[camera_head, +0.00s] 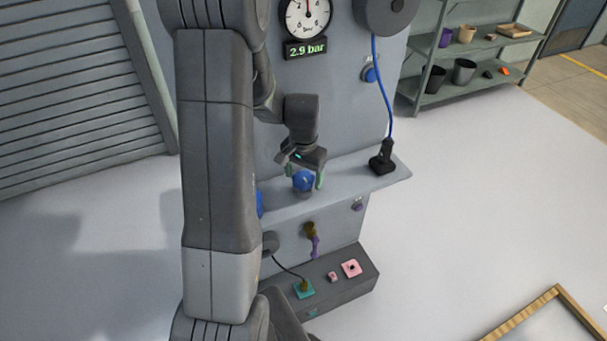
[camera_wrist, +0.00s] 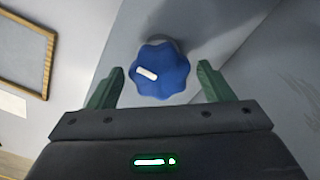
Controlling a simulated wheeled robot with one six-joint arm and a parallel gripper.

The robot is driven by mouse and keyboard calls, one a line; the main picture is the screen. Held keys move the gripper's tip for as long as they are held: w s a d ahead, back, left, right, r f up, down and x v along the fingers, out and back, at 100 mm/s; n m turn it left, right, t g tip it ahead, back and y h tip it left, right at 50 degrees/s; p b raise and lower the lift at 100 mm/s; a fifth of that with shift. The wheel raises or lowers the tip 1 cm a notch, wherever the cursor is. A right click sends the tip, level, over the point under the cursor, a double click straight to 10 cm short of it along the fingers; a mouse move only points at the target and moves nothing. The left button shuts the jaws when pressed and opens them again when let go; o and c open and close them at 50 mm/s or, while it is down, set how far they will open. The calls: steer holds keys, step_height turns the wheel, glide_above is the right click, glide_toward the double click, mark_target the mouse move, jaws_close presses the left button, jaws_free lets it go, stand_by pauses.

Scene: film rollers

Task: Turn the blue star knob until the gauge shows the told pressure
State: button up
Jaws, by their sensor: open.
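The blue star knob (camera_head: 303,181) sits on the grey panel's ledge, below the gauge. In the wrist view the knob (camera_wrist: 161,71) shows its lobed face with a white mark pointing to the left and slightly up. My gripper (camera_head: 305,172) is at the knob; in the wrist view its green fingers (camera_wrist: 160,82) stand apart on either side, with gaps between them and the knob. The round gauge (camera_head: 307,14) is cut off at the top, its red needle pointing about straight up. The display (camera_head: 306,48) under it reads 2.9 bar.
A black handheld device (camera_head: 382,158) on a blue cord stands at the ledge's right end. Another blue knob (camera_head: 370,74) is on the panel above. A low box (camera_head: 335,285) with coloured pads sits below. A shelf (camera_head: 470,55) with pots stands at the back right.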

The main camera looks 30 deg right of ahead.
mark_target(303, 176)
step_height(303, 176, up, 14)
steer(key=b, duration=0.1)
stand_by(0.5)
steer(key=shift+f, duration=0.2)
step_height(303, 176, down, 14)
steer(key=shift+r+p, duration=0.1)
steer(key=shift+p, duration=0.4)
steer(key=shift+r, duration=0.1)
stand_by(0.5)
